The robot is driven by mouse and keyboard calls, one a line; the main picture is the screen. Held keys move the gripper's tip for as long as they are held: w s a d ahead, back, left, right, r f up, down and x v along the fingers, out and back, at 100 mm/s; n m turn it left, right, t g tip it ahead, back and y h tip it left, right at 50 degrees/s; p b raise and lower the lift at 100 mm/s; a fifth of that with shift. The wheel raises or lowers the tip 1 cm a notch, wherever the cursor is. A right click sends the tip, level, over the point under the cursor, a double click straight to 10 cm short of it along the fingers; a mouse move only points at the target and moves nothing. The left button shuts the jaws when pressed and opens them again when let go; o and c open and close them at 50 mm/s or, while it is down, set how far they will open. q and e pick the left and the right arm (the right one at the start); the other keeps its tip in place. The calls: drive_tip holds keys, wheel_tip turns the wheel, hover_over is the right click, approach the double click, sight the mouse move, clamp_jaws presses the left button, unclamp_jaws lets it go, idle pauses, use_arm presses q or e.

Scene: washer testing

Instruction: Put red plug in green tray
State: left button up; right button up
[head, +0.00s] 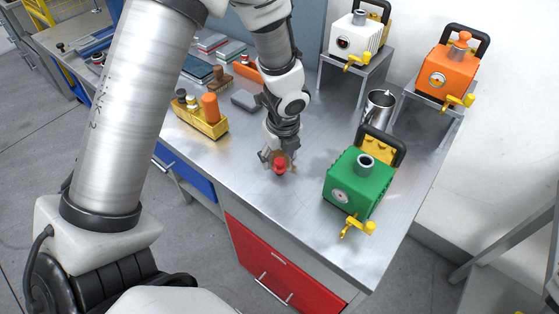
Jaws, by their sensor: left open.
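My left gripper (277,160) points down over the metal table, its open fingers around or just beside the red plug (280,167). I cannot tell whether the fingers touch the plug or whether it rests on the table. I cannot make out a green tray for certain. A green machine (358,183) with a gauge, black handle and yellow tap stands to the right of the gripper. My right gripper is out of view.
A yellow holder (203,123) with an orange plug stands to the left. A metal jug (379,108) is behind the green machine. White (355,42) and orange (447,72) machines stand on metal stands at the back. Bare tabletop lies around the gripper.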

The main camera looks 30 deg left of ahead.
sight(279, 161)
use_arm(q)
drive_tip(key=f, duration=0.1)
drive_tip(key=w+f, duration=0.1)
drive_tip(key=f, duration=0.2)
drive_tip(key=shift+w+a+b, duration=0.3)
drive_tip(key=shift+b, duration=0.1)
drive_tip(key=shift+s+r, duration=0.2)
drive_tip(key=shift+s, duration=0.1)
drive_tip(key=shift+c, duration=0.6)
drive_tip(key=shift+d, duration=0.1)
drive_tip(key=c, duration=1)
